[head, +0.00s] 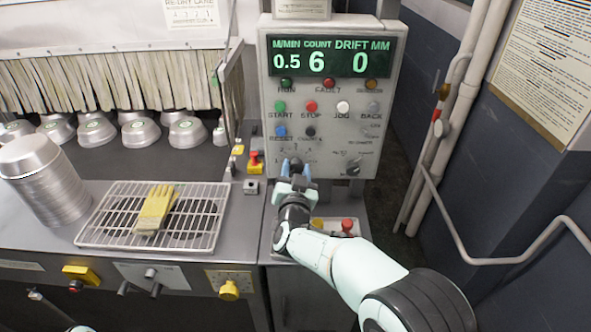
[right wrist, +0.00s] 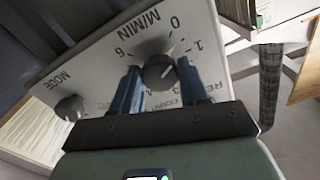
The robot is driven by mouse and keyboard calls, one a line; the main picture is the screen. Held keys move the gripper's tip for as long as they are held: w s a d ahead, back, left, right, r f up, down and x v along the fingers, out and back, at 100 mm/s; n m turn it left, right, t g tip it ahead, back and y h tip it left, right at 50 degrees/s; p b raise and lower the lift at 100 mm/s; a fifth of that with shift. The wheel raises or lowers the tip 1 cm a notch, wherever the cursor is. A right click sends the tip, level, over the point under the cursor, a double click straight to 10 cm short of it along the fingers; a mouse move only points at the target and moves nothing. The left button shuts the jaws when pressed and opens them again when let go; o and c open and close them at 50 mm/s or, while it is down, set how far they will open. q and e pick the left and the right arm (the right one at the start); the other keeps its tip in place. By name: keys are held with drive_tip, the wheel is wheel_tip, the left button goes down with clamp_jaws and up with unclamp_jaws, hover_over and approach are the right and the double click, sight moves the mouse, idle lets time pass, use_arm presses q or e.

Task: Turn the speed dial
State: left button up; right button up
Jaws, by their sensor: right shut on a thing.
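The speed dial (right wrist: 158,72) is a dark round knob with a pale pointer line on the grey control panel (head: 330,200), with "M/MIN" printed beside it in the right wrist view. My right gripper (head: 296,172) is at the lower left of the panel, its two blue fingers on either side of the dial and shut on it. In the head view the gripper mostly hides the dial. The panel's display (head: 332,57) reads M/MIN 0.5, COUNT 6 and DRIFT MM 0.
The mode knob (head: 352,166) sits to the right on the same panel, below several coloured buttons. A red-topped button (head: 254,160) stands left of the panel. A wire rack (head: 100,220) with yellow gloves (head: 155,208) and stacked pans (head: 45,185) lie further left.

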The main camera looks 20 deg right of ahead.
drive_tip(key=n, duration=0.1)
drive_tip(key=n+p, duration=0.1)
drive_tip(key=shift+r+n, duration=0.2)
drive_tip(key=shift+n, duration=0.1)
drive_tip(key=shift+f+n, duration=0.15)
drive_tip(key=shift+n, duration=0.35)
use_arm(q)
drive_tip(key=shift+w+r, duration=0.9)
drive_tip(key=shift+r, duration=0.3)
use_arm(e)
drive_tip(key=o, duration=1)
